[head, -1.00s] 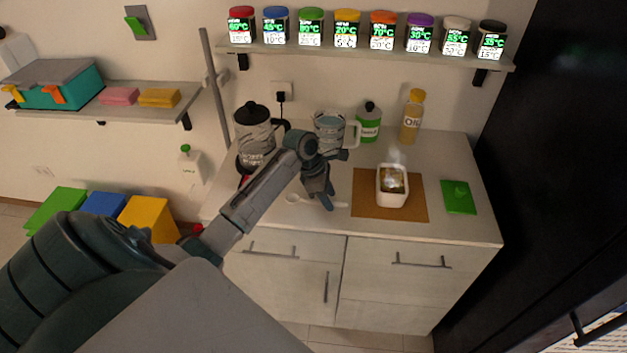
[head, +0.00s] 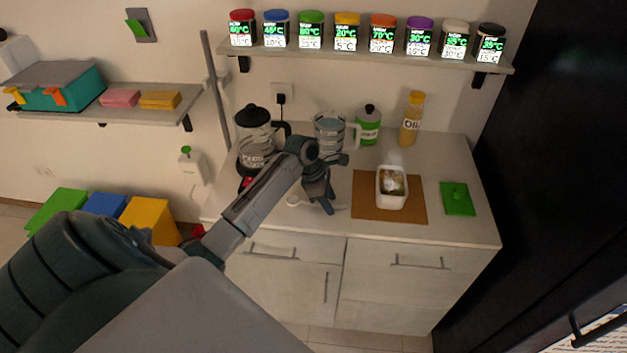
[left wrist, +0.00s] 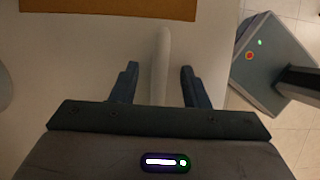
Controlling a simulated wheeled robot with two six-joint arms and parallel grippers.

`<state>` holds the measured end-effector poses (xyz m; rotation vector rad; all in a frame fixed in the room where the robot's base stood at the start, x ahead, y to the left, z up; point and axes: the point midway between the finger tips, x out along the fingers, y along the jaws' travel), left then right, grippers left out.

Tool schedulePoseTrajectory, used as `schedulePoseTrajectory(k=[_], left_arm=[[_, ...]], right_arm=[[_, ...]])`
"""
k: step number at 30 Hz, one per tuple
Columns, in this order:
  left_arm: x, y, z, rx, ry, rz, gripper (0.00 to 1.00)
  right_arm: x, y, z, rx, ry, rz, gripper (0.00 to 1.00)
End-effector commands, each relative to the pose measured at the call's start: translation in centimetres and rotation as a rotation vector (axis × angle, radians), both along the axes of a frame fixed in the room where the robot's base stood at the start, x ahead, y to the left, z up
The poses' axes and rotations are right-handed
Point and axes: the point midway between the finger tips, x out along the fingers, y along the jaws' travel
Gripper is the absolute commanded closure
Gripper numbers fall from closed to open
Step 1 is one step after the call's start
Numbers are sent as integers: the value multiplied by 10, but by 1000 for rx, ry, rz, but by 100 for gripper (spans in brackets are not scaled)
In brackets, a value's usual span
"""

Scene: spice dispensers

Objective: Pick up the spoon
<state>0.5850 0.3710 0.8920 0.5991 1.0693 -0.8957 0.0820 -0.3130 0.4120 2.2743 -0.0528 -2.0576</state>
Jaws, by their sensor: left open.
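The white spoon (head: 293,201) lies on the counter near its front edge. Its bowl shows to the left of my left gripper (head: 328,207) in the head view, and part of it is hidden behind the gripper. In the left wrist view the spoon's pale handle (left wrist: 161,50) runs lengthwise between the two dark fingers of my left gripper (left wrist: 159,75). The fingers are open, with a gap on each side of the handle. My right gripper is in neither view.
A brown mat (head: 417,211) with a white container (head: 391,202) of food lies to the right of the gripper. A glass kettle (head: 252,140), a mug (head: 329,130), a green-labelled bottle (head: 368,128) and an oil bottle (head: 411,120) stand behind. A green board (head: 458,199) lies at the right.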

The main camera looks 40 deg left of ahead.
Motion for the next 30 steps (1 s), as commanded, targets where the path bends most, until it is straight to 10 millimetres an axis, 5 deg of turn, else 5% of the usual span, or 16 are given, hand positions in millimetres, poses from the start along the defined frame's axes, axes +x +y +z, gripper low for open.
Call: schedulePoseTrajectory(k=[2, 8, 25, 30], left_arm=[[0, 0, 0, -1, 1, 1, 60], [0, 0, -1, 0, 1, 0, 100], [0, 0, -1, 2, -1, -1, 100], [1, 1, 26, 2, -5, -1, 100]], right_arm=[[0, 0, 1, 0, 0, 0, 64], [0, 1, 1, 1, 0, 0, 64], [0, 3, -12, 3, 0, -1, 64], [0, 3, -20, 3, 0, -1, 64]])
